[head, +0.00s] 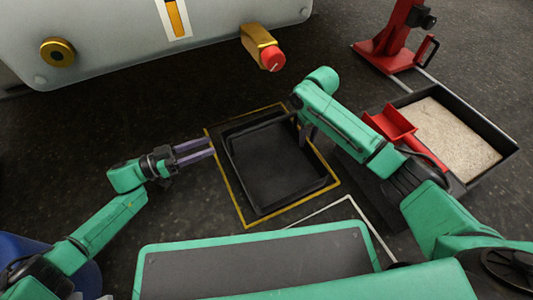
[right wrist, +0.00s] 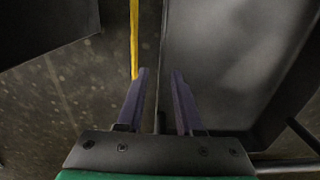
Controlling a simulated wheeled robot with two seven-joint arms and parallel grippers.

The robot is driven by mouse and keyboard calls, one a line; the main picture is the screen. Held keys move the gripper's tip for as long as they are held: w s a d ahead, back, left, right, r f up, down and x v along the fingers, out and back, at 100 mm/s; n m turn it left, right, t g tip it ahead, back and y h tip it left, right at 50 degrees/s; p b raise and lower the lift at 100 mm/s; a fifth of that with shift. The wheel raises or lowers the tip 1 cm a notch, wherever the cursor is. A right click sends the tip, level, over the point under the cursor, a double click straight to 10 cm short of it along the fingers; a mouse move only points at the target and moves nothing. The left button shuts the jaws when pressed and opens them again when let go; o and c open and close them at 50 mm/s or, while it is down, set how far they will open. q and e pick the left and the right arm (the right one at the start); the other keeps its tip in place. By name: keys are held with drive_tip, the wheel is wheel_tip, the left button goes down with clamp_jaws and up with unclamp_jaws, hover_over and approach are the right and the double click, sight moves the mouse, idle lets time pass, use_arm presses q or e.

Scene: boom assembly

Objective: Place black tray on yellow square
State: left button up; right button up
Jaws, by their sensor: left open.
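The black tray (head: 275,165) lies inside the yellow square outline (head: 237,193) on the dark floor; its right and far edges run close to the yellow line. My left gripper (head: 213,147) is open, with its purple fingers reaching over the left yellow line towards the tray's left side. My right gripper (head: 304,135) is at the tray's right side, partly hidden by my own arm. In the right wrist view, its fingers (right wrist: 160,75) are apart, with the edge of the tray (right wrist: 215,60) running between them and the yellow line (right wrist: 134,40) just beyond.
A black bin of pale granules (head: 440,135) with a red scoop (head: 395,125) stands to the right. A red stand (head: 390,40) is at the far right. A grey machine (head: 120,45) with a red-tipped brass knob (head: 270,57) is at the back. Open floor lies left.

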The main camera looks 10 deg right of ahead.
wheel_tip(320, 180, up, 9)
drive_tip(key=shift+f, duration=0.1)
idle(0.4)
